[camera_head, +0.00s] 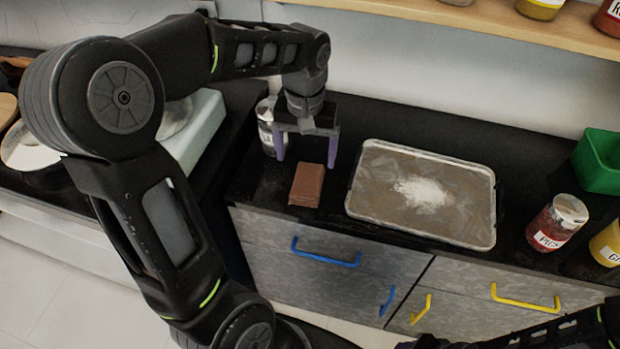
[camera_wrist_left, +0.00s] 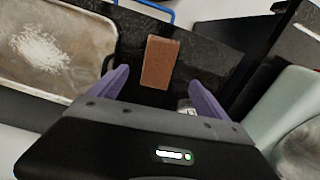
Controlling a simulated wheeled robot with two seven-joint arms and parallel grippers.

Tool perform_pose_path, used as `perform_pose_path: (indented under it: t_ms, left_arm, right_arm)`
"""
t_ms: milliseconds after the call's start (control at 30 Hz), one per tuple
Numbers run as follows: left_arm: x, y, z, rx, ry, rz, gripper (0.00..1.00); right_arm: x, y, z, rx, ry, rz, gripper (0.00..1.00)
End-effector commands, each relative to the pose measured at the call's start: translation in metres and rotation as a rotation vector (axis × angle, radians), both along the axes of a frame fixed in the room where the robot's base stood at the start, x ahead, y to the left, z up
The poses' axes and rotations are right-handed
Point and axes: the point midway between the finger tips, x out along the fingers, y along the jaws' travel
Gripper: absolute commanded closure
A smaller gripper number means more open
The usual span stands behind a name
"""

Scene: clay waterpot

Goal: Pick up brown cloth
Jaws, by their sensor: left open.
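The brown cloth (camera_head: 307,186) is a small folded reddish-brown block lying flat on the black counter, left of the tray. It also shows in the left wrist view (camera_wrist_left: 160,62), ahead of the fingertips and between their lines. My left gripper (camera_head: 306,157) is open, with its two purple fingers pointing down just behind the cloth. In the left wrist view the fingers of the left gripper (camera_wrist_left: 158,82) are spread wide with nothing between them. My right arm shows only in part at the bottom right of the head view, and its gripper's fingers cannot be made out.
A metal tray (camera_head: 365,206) with white powder stands right of the cloth. A can (camera_head: 266,128) stands behind the left gripper. A red-labelled jar (camera_head: 556,222) and a green bin (camera_head: 598,160) are at the right. The counter's front edge lies just before the cloth, above drawers with a blue handle (camera_head: 325,258).

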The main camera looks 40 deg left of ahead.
Motion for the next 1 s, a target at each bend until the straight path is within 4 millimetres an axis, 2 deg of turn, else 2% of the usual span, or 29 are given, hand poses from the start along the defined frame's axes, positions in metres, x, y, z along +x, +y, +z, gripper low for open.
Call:
perform_pose_path:
  t_ms: [133,333,733,1000]
  left_arm:
    - [0.000,0.000,-0.005,0.000,0.001,0.000,0.13]
    - [0.000,0.000,-0.025,-0.001,0.002,-0.001,0.13]
    - [0.000,0.000,-0.031,0.000,0.002,-0.001,0.13]
    - [0.002,0.000,-0.069,0.000,0.004,-0.001,0.13]
  right_arm:
    - [0.000,0.000,0.000,0.000,0.000,0.000,0.64]
    - [0.000,0.000,0.000,0.000,-0.001,0.000,0.64]
    - [0.000,0.000,0.002,0.000,-0.001,0.000,0.64]
    - [0.000,0.000,0.006,0.000,-0.001,0.000,0.64]
